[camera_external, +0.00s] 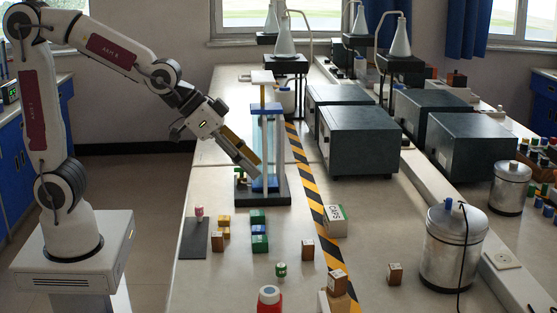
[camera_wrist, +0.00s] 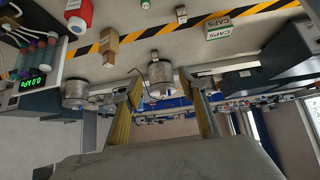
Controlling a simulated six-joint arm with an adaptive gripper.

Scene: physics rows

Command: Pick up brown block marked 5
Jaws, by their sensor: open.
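Several brown blocks stand on the table in the external view. One is near the middle front (camera_external: 307,249), one is right of the striped tape (camera_external: 394,273), one sits at the front on a tan block (camera_external: 337,281), and one is at the left by the yellow blocks (camera_external: 217,241). Their marks are too small to read, so I cannot tell which is the 5. In the wrist view a brown block (camera_wrist: 181,14) shows at the top. My gripper (camera_external: 250,163) is open and empty, raised by the blue-framed stand, apart from all brown blocks. Its yellow fingers (camera_wrist: 160,88) are spread.
The blue-framed stand (camera_external: 267,190) is close to my gripper. Blue and green blocks (camera_external: 259,229), a CAPS box (camera_external: 334,221), a red bottle (camera_external: 269,299) and a metal canister (camera_external: 452,250) stand around. Dark boxes (camera_external: 358,139) fill the back right.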

